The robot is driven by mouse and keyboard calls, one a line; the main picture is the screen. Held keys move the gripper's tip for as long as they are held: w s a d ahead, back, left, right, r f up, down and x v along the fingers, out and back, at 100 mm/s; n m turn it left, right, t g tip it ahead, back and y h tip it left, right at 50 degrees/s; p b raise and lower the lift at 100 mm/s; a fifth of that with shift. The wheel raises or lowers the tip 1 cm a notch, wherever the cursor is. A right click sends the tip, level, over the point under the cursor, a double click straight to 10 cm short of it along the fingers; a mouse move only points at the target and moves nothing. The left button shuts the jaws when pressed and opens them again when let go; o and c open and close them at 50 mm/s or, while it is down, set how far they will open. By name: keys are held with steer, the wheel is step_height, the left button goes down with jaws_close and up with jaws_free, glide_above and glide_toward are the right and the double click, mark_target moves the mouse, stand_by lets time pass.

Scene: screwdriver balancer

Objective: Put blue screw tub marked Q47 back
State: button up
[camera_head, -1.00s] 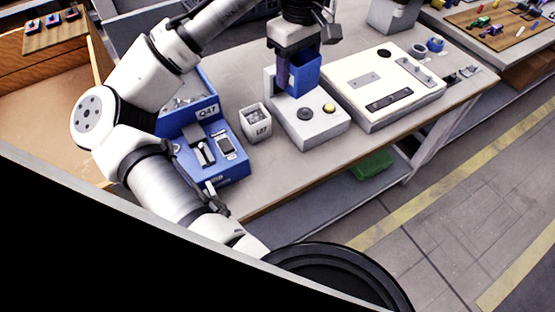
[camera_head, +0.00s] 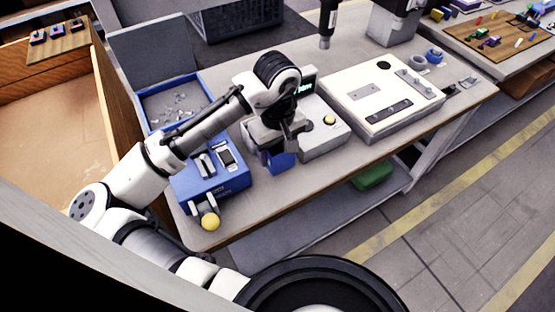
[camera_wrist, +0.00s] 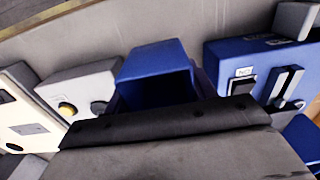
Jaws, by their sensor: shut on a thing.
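My gripper (camera_head: 277,146) is shut on a blue tub (camera_head: 281,162). In the head view the tub shows only below the gripper, over the front of the table, right of a blue machine. The wrist view shows the same blue tub (camera_wrist: 157,68), with its dark inside facing the camera. No label can be read on the tub. The blue machine (camera_head: 225,184) has a tray of loose grey screws at its back; the arm hides its Q47 sign now. The white tub marked L87 is hidden behind my arm.
A grey box with a yellow button (camera_head: 330,119) stands just right of my gripper. A white fixture board (camera_head: 380,96) lies further right. The table's front edge is clear.

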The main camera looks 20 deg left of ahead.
steer(key=shift+f, duration=2.3)
steer(key=shift+f, duration=0.15)
steer(key=o, duration=1.1)
step_height(320, 180, up, 12)
steer(key=shift+b, duration=0.45)
